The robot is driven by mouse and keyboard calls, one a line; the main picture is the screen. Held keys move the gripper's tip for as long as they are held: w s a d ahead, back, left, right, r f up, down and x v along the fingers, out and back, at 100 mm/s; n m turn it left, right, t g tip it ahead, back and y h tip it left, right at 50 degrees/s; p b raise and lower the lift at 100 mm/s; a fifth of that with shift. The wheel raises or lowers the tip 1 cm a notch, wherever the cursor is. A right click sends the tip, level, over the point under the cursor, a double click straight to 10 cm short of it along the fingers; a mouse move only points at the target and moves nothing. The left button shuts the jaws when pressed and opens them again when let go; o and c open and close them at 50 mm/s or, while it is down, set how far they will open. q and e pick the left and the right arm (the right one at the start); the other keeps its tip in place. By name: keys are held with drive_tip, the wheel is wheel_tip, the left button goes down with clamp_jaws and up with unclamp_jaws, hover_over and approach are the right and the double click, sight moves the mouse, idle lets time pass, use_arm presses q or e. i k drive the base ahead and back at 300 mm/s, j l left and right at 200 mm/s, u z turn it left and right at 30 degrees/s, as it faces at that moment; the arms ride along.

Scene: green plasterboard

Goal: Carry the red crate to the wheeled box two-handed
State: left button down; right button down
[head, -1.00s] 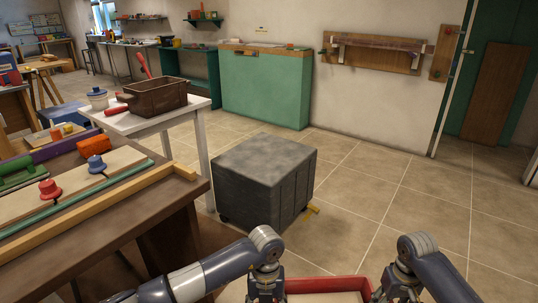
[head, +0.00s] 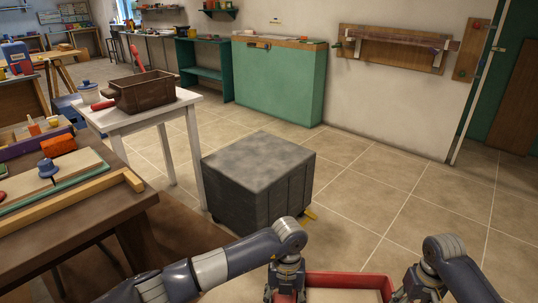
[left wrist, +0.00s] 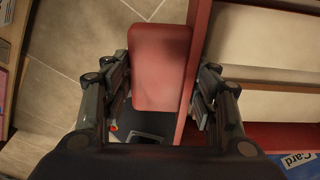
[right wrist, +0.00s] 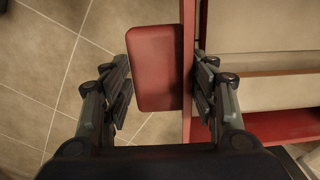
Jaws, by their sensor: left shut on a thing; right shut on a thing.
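The red crate (head: 345,280) is at the bottom of the head view, held in front of me between my two grippers, with only its far rim and part of its pale inside showing. My left gripper (left wrist: 160,80) is shut on a red handle block at the crate's side. My right gripper (right wrist: 160,80) is shut on a similar red block. In the head view the left gripper (head: 287,280) and the right gripper (head: 405,293) are at opposite ends of the crate. The wheeled box (head: 258,180), dark grey with a flat bare top, stands on the floor beyond the crate, apart from it.
A brown workbench (head: 100,220) with wooden strips and coloured parts is at the left. A white table (head: 140,118) bearing a brown toolbox (head: 150,92) stands behind the wheeled box to the left. Tiled floor (head: 400,195) is open to the right.

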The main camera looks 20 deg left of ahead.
sight(265, 157)
drive_tip(key=i+l, duration=0.65)
drive_tip(key=i, duration=2.15)
drive_tip(key=u, duration=1.45)
drive_tip(key=i+u, duration=0.2)
drive_tip(key=u, duration=0.15)
drive_tip(key=i+j, duration=0.15)
drive_tip(key=i, duration=0.2)
drive_tip(key=i+j, duration=0.2)
drive_tip(key=i, duration=0.15)
